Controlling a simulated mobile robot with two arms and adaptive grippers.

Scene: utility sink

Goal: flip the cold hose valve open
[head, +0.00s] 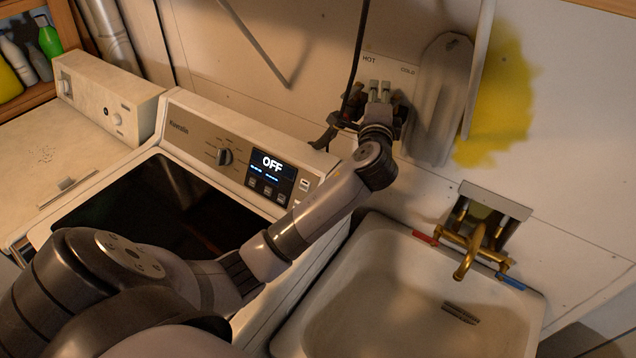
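A wall plate (398,72) marked HOT on its left and COLD on its right is on the wall behind the washer. My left gripper (380,88) is in front of this plate, pointing up at the wall, below and between the two labels. Its two pale fingertips are close together, with nothing visible held between them. The cold hose valve cannot be made out; my gripper and wrist cover the area below the COLD label. Whether the gripper touches a valve cannot be told. My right gripper is out of view.
A sink (376,290) with a brass faucet (470,252) stands right.

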